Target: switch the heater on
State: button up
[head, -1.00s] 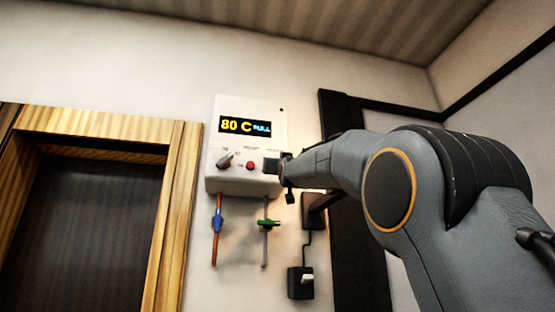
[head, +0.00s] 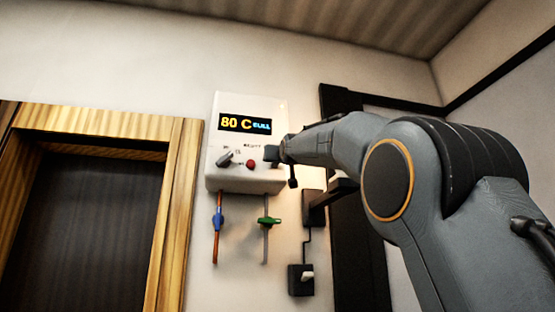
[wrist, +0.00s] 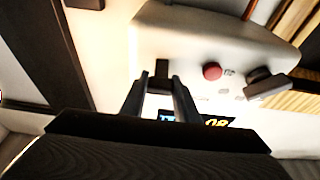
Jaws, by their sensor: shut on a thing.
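The heater is a white box (head: 216,180) on the wall. Its lit display (head: 245,123) reads 80 C and what looks like FULL. My gripper (wrist: 159,84) is at the right part of the heater's front. Its two fingers are shut on a small dark switch piece (wrist: 162,68), whose lower part lies between them. In the head view my gripper's tip (head: 277,153) covers this spot, so the switch's position cannot be read. A red button (head: 251,164) and a grey knob (head: 225,159), turned at a slant, sit to the left of it.
Below the heater hang a pipe with a blue valve (head: 218,220) and one with a green valve (head: 269,220). A black socket box (head: 301,281) with a cable is at lower right. A wooden frame (head: 178,205) stands left.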

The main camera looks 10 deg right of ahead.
jog(key=shift+w+r+g, duration=0.1)
jog(key=shift+r+g, duration=0.4)
jog(key=shift+g, duration=0.6)
jog(key=o, duration=1)
jog(key=shift+o, duration=0.2)
jog(key=s+b, duration=0.5)
jog(key=s, duration=0.2)
jog(key=shift+s+f, duration=0.35)
jog(key=shift+f, duration=0.1)
